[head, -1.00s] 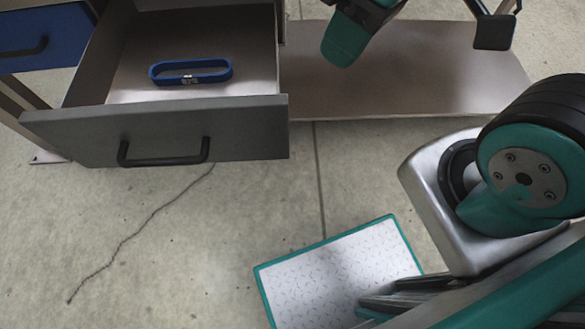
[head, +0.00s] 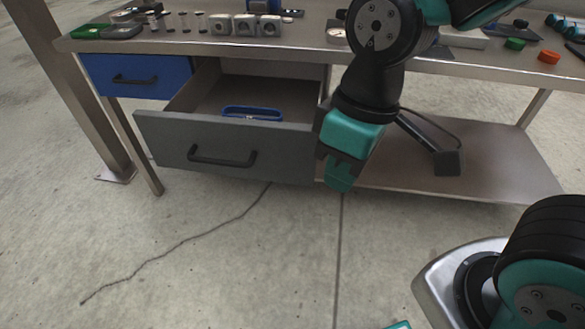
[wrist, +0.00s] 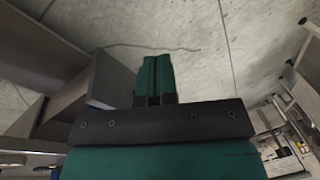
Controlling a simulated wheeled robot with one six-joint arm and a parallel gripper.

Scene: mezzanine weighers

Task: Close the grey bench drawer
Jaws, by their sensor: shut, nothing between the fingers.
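The grey bench drawer (head: 225,150) is pulled out under the bench, its grey front with a black bar handle (head: 221,157) facing me. A blue oval band (head: 252,113) lies inside it. My gripper (head: 341,178) hangs at the right end of the drawer front, its teal fingers together and pointing down. In the head view I cannot tell whether it touches the drawer. In the wrist view the shut teal fingers (wrist: 155,80) show in the middle with nothing between them, and a grey drawer panel (wrist: 112,80) is close on their left.
A blue drawer (head: 138,76) sits shut to the left. The bench top (head: 300,40) carries small weights, boxes and coloured items. A lower shelf (head: 480,165) lies right of the drawer. Bench legs (head: 80,90) stand at the left. The concrete floor in front is clear.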

